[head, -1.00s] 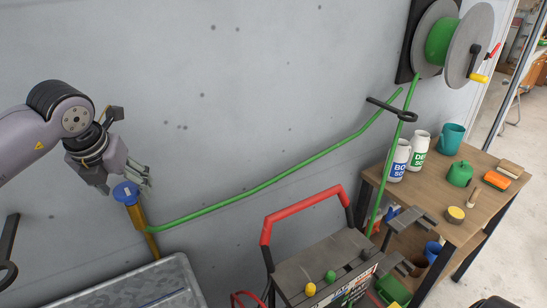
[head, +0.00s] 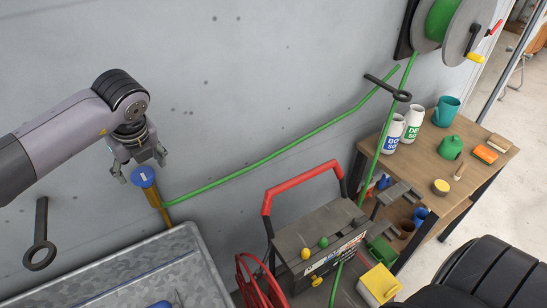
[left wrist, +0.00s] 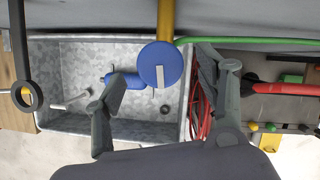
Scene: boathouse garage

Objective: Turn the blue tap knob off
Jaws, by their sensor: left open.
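The blue tap knob (head: 143,177) is a round disc with a white bar mark, on top of a brass-yellow tap pipe (head: 155,200) by the grey wall. My left gripper (head: 140,168) is open just above the knob, its fingers pointing down towards it. In the left wrist view the knob (left wrist: 160,66) lies between the spread fingers of my left gripper (left wrist: 160,82), nearer the right finger. The white mark points roughly up and down there. I cannot tell whether a finger touches it. My right gripper is out of view.
A green hose (head: 270,155) runs from the tap to a wall reel (head: 455,25). A galvanized tub (head: 130,272) stands below the tap, with a blue object (left wrist: 128,82) in it. A red-handled cart (head: 310,180) and a wooden table (head: 435,165) stand right.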

